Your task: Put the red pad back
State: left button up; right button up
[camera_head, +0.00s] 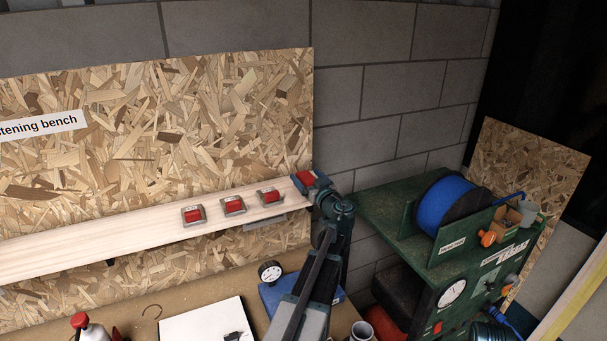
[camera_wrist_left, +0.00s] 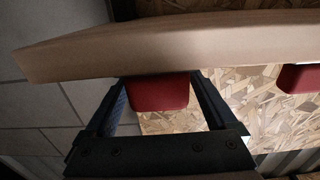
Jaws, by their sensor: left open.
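A red pad (camera_head: 305,179) is at the right end of the pale wooden shelf (camera_head: 120,236). My left gripper (camera_head: 310,186) is open there, with its fingers around the pad. In the left wrist view the red pad (camera_wrist_left: 160,93) sits between the two spread fingers (camera_wrist_left: 160,105), against the plank (camera_wrist_left: 180,48); I cannot tell whether a finger touches it. Three more red pads in metal holders (camera_head: 193,215) (camera_head: 233,205) (camera_head: 269,196) stand in a row to its left. One red block (camera_wrist_left: 300,78) shows at the right of the wrist view.
Chipboard (camera_head: 220,120) backs the shelf. Below are a dial gauge (camera_head: 270,273), a blue box (camera_head: 275,299), a white sheet (camera_head: 205,322) and a red-and-white bottle (camera_head: 88,328). At right, a green cart (camera_head: 385,210) carries a blue reel (camera_head: 445,205).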

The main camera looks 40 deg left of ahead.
pick_arm(q)
jog(key=v, duration=0.9)
jog(key=s+d+f+m+g+h, duration=0.2)
jog(key=s+d+f+m+h, duration=0.2)
jog(key=d+f, duration=0.55)
jog(key=s+d+f+m+g+h, duration=0.2)
jog(key=s+d+f+m+h, duration=0.4)
jog(key=d, duration=0.7)
jog(key=s+d+f+m+g+h, duration=0.2)
jog(key=s+d, duration=0.3)
jog(key=d, duration=0.4)
jog(key=s+d+f+m+g+h, duration=0.2)
jog(key=s+d+f+m, duration=0.2)
jog(key=d, duration=0.5)
jog(key=shift+s+d+f+h, duration=0.2)
jog(key=shift+s+d+h, duration=0.2)
jog(key=shift+s, duration=0.7)
jog(key=shift+a, duration=0.1)
